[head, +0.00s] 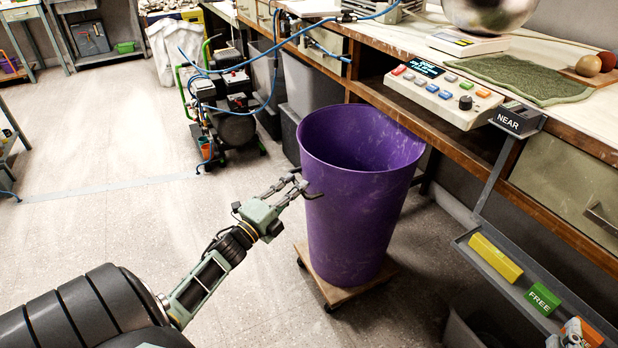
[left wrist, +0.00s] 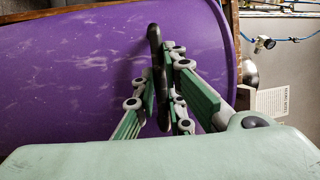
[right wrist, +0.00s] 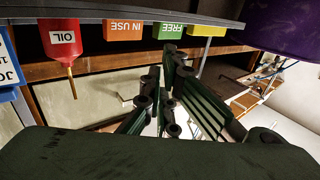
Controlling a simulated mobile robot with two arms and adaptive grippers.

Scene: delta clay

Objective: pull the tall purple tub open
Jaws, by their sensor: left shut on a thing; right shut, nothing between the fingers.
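The tall purple tub (head: 355,215) stands upright on a small wooden wheeled board (head: 338,292), beside the workbench. Its top is open and its inside wall shows. My left gripper (head: 296,183) is at the tub's left side, shut on a dark handle (left wrist: 155,45) that stands out from the purple wall. The tub (left wrist: 75,80) fills much of the left wrist view. Part of the tub (right wrist: 285,25) shows at upper right there.
The workbench (head: 455,55) runs along the right, with a button console (head: 440,92). A rail shelf (head: 515,285) holds a yellow block (head: 495,258) and a green FREE block (head: 543,298). A compressor (head: 228,118) stands behind the tub. The floor at left is clear.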

